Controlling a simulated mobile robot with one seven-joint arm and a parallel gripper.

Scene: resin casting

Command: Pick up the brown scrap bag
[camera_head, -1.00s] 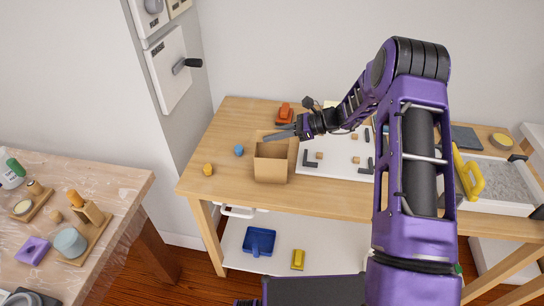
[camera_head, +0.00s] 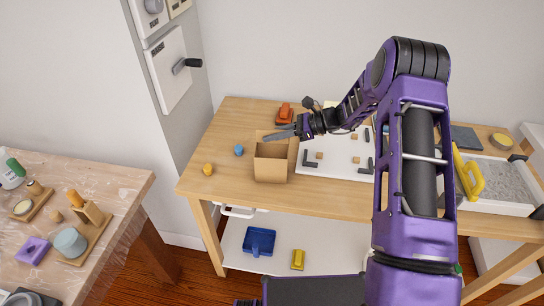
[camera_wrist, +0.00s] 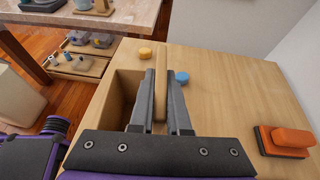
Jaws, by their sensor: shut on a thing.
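The brown scrap bag (camera_head: 271,170) is an open-topped, upright, box-like bag on the wooden table, near its front edge. My gripper (camera_head: 280,132) reaches in from the right at the bag's back rim. In the wrist view, my gripper (camera_wrist: 161,85) has one finger on each side of a tan wall of the bag (camera_wrist: 159,100) and is shut on it. The bag's dark opening (camera_wrist: 122,98) shows left of the fingers. The bag appears to stand on the table; its underside is hidden.
A blue piece (camera_head: 239,150) and a yellow piece (camera_head: 208,169) lie left of the bag. An orange-handled block (camera_head: 285,115) stands behind it. A white board (camera_head: 330,169) with small parts lies to the right. The wooden table's (camera_head: 225,132) left part is mostly clear.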

